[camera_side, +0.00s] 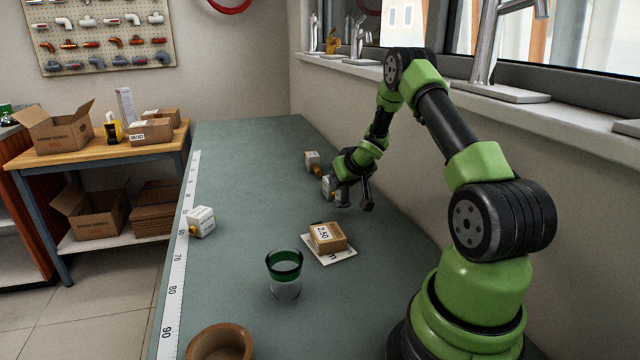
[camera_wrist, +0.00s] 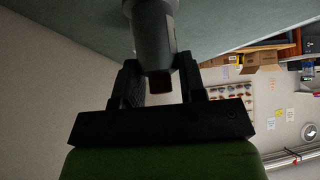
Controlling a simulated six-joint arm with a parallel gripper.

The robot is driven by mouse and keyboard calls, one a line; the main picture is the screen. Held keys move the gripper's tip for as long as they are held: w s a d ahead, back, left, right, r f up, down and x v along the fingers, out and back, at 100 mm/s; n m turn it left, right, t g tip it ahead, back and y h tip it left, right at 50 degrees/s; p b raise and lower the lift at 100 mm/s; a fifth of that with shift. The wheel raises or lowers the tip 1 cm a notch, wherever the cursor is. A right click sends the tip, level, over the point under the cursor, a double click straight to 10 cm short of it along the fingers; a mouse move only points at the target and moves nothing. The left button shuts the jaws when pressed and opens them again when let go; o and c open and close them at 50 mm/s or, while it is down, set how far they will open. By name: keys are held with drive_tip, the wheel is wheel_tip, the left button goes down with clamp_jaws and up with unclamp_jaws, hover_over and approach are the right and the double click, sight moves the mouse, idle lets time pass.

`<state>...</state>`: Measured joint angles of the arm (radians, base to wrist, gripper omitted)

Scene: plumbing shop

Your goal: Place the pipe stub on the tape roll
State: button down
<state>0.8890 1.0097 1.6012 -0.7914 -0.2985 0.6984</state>
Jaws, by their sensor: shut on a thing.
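The pipe stub is a grey cylinder (camera_wrist: 153,35) between the two black fingers of my gripper (camera_wrist: 160,76) in the wrist view. Its lower end is dark reddish-brown. In the side view my gripper (camera_side: 352,190) is low over the far right part of the bench, with the grey stub (camera_side: 343,199) partly hidden by it. I cannot tell whether the stub touches the bench. A brown, hollow round thing (camera_side: 195,349), which looks like the tape roll, is at the bottom left of the side view, cut off by the picture edge and well apart from my gripper.
A small carton (camera_side: 330,238) sits on a white card. A green-rimmed glass (camera_side: 285,277) stands between gripper and roll.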

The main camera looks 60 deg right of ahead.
drive_tip(key=shift+s+d, duration=1.55)
drive_tip(key=w+a+r+n+y, duration=0.3)
drive_tip(key=w+a+n, duration=0.1)
drive_tip(key=a, duration=0.6)
drive_tip(key=w+a+r+n+y, duration=0.2)
drive_tip(key=w+a+n, duration=0.2)
drive_tip(key=a, duration=0.5)
drive_tip(key=w+a+r+n+y, duration=0.3)
drive_tip(key=w+a+n, duration=0.1)
drive_tip(key=a, duration=0.6)
drive_tip(key=s+a+r+n+g+y, duration=0.1)
drive_tip(key=s+a+n+y, duration=0.15)
drive_tip(key=a, duration=0.35)
drive_tip(key=s+a+r+n+g+y, duration=0.1)
drive_tip(key=s+a+n, duration=0.15)
drive_tip(key=a, duration=0.35)
drive_tip(key=n+g+y, duration=0.1)
drive_tip(key=n+g, duration=0.2)
drive_tip(key=n, duration=0.3)
hover_over(219, 350)
drive_tip(key=shift+f, duration=4.2)
